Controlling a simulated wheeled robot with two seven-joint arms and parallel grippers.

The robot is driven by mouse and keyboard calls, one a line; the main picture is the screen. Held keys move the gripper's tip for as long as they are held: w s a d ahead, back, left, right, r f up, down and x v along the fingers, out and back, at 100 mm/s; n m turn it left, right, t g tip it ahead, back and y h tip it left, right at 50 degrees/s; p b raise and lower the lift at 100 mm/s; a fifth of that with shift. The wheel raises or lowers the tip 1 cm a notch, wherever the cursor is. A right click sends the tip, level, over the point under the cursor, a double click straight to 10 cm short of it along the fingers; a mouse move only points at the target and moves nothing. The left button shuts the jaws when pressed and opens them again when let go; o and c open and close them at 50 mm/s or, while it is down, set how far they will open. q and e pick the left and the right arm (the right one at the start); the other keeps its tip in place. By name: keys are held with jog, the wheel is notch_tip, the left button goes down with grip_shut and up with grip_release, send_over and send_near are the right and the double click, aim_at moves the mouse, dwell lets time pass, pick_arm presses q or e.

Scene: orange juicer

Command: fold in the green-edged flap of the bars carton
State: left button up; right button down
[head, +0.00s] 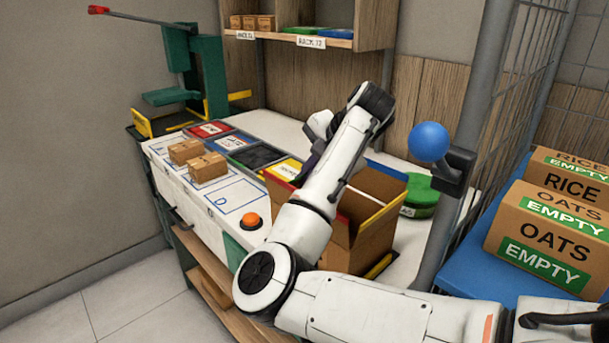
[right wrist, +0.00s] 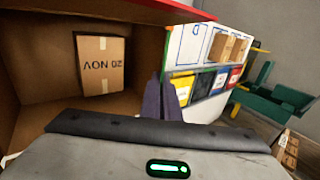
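The open cardboard carton (head: 362,252) stands on the counter, partly hidden behind my right arm. A yellow-edged flap shows on its right side and a red edge on its left. I cannot make out a green edge. In the right wrist view the carton's inside (right wrist: 35,75) shows, with a red edge along the top and a small box marked NOV 20 (right wrist: 101,62) inside. My right gripper (head: 308,160) is at the carton's far left side, pointing down. Its dark purple fingers (right wrist: 162,100) are together beside the carton wall, with nothing visible between them. My left gripper is out of view.
Two small boxes (head: 208,167) sit on the marked counter left of the carton, near coloured bins (head: 255,157) and an orange button (head: 250,220). A green round container (head: 422,192) and a post with a blue ball (head: 428,142) stand right.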

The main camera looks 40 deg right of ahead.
jog(key=t+b, duration=0.1)
jog(key=s+f+t+b, duration=0.1)
jog(key=t, duration=0.1)
jog(key=shift+d, duration=0.1)
jog(key=c, duration=2)
grip_release()
jog(key=p+v, duration=0.2)
jog(key=v, duration=0.5)
jog(key=shift+s, duration=0.3)
